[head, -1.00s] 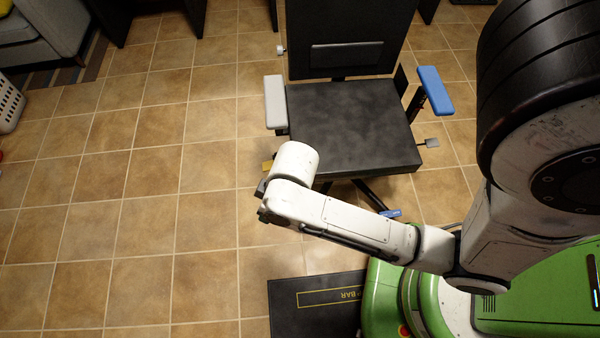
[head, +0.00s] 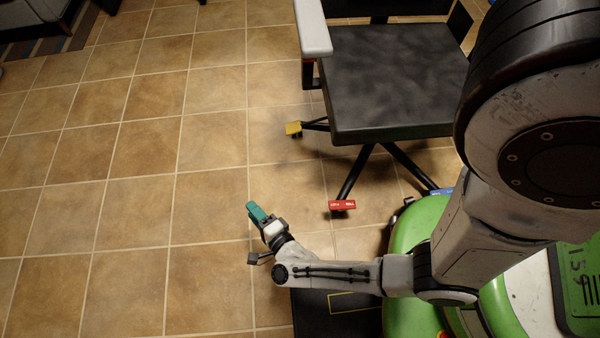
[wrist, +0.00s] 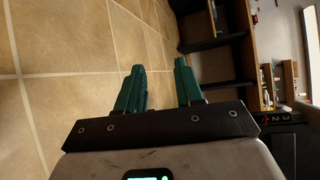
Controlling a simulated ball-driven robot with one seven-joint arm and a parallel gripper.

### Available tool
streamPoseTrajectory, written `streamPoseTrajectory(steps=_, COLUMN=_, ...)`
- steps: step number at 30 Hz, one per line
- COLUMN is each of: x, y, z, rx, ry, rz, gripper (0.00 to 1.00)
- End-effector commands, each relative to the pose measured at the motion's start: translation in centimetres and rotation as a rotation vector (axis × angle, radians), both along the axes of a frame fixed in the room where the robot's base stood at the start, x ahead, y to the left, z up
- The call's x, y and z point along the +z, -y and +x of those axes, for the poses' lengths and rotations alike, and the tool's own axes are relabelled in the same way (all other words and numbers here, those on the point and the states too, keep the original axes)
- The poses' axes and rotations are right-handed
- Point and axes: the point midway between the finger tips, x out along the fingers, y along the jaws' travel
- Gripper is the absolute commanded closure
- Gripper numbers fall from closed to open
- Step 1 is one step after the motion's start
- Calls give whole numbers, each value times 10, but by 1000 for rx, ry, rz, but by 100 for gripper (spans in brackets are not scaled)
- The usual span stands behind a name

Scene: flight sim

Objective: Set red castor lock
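The red castor lock (head: 342,205) is a small red tab with white lettering on the end of a chair leg, low at the front of the black office chair (head: 390,80). My gripper (head: 257,214) has teal fingers and is to the left of the red tab, apart from it. In the wrist view my gripper (wrist: 160,80) shows its two fingers spread with an empty gap between them. The red tab is not in the wrist view. The lettering is too small to read surely.
A yellow castor tab (head: 293,128) and a blue one (head: 440,192) sit on other chair legs. A black mat (head: 312,315) lies below my arm. The wrist view shows wooden shelving (wrist: 235,65) beyond the fingers.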

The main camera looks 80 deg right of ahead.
Motion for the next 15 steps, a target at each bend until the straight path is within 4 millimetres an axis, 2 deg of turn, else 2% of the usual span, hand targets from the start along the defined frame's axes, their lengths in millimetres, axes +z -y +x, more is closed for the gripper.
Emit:
streamPoseTrajectory(steps=1, x=-43, y=11, z=-23, rx=-112, ry=11, rz=16, gripper=64)
streamPoseTrajectory(steps=3, x=-74, y=24, z=-57, rx=-275, ry=33, rz=28, gripper=64)
streamPoseTrajectory(steps=6, x=-108, y=36, z=-107, rx=-485, ry=57, rz=15, gripper=64)
streamPoseTrajectory(steps=9, x=-131, y=42, z=-153, rx=-657, ry=73, rz=-20, gripper=64)
streamPoseTrajectory(steps=12, x=-142, y=42, z=-187, rx=-777, ry=84, rz=-59, gripper=64)
streamPoseTrajectory(steps=15, x=-146, y=41, z=-208, rx=-848, ry=91, rz=-90, gripper=64)
